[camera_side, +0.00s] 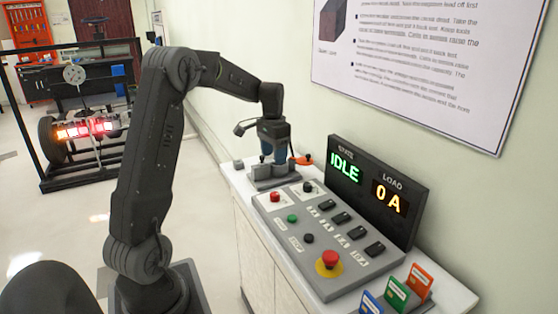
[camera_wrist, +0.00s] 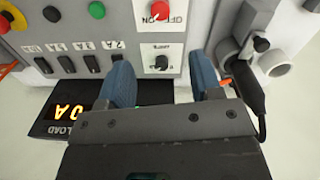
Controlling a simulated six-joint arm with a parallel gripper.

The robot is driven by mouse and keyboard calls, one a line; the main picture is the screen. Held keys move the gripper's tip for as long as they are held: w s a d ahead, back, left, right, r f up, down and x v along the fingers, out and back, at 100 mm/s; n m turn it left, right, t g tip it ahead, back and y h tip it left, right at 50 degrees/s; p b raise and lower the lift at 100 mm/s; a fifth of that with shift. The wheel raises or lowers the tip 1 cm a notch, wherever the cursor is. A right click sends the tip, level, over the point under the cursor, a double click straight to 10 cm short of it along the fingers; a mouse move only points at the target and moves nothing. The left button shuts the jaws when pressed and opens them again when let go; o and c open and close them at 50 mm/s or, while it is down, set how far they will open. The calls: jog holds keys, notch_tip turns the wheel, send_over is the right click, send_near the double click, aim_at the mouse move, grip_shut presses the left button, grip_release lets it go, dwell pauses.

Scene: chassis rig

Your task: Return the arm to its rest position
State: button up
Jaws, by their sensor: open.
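My gripper (camera_side: 272,150) hangs from my bent arm over the far end of the white bench, above and close to a grey fixture (camera_side: 275,173). In the wrist view my gripper (camera_wrist: 165,80) shows two blue fingers set wide apart, with nothing between them. The gripper is open. In the side view its fingertips partly hide the fixture behind them, and I cannot tell whether they touch it.
The control panel (camera_side: 325,247) carries buttons, switches and a red emergency knob (camera_side: 328,261). A display (camera_side: 378,185) behind it reads IDLE and 0 A. Coloured cards (camera_side: 419,279) stand at the near end. A chassis rig (camera_side: 90,125) stands left.

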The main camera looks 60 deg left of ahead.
jog(key=s+d+r+m+t+y, duration=0.1)
jog(key=s+d+r, duration=0.25)
jog(key=d, duration=0.55)
jog(key=s+d+r+t, duration=0.2)
jog(key=d+r, duration=0.3)
jog(key=d, duration=0.5)
jog(key=s+d+f+t, duration=0.1)
jog(key=s+d+t, duration=0.1)
jog(key=s+d, duration=0.8)
jog(key=s, duration=0.2)
jog(key=shift+s+d+m+t+h, duration=0.3)
jog(key=shift+d+m+h, duration=0.05)
jog(key=shift+m+h, duration=0.05)
